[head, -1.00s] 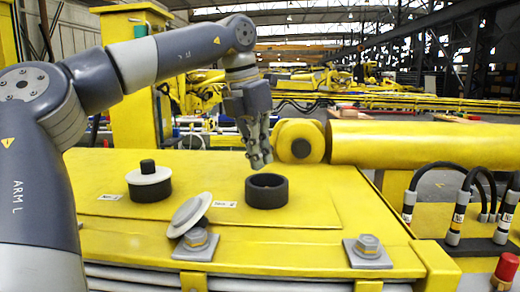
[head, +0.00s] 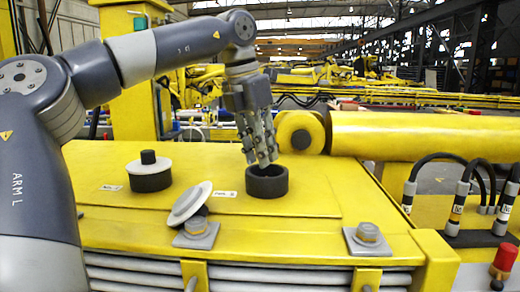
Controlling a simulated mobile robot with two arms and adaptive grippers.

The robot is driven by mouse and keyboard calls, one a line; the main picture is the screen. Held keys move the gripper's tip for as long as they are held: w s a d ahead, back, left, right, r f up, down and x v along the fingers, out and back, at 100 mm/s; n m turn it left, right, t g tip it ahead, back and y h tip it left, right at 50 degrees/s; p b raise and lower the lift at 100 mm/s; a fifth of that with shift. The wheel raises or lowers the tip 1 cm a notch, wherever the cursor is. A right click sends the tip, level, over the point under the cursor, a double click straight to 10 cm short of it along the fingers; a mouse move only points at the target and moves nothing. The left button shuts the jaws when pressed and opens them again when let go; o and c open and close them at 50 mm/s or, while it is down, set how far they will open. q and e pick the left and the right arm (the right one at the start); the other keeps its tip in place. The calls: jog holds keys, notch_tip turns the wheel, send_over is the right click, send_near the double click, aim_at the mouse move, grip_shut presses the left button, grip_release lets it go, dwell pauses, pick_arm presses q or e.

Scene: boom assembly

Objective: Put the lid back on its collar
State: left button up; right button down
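The loose lid (head: 190,203) is a pale grey disc. It lies tilted, its edge propped near a bolt on a square plate at the front of the yellow deck. The open collar (head: 267,182) is a black ring standing upright on the deck, to the right of the lid, with nothing on top of it. My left gripper (head: 262,163) points down with its fingers apart and empty. My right gripper is not in view.
A second collar (head: 150,182) at left wears a white lid with a black knob. Bolts on plates (head: 198,234) and (head: 367,238) line the deck's front edge. A thick yellow cylinder (head: 420,138) lies behind right. Black hoses (head: 455,170) and a red cap (head: 506,256) are at right.

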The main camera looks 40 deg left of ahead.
pick_arm(q)
jog(key=v, duration=1.2)
dwell(0.7)
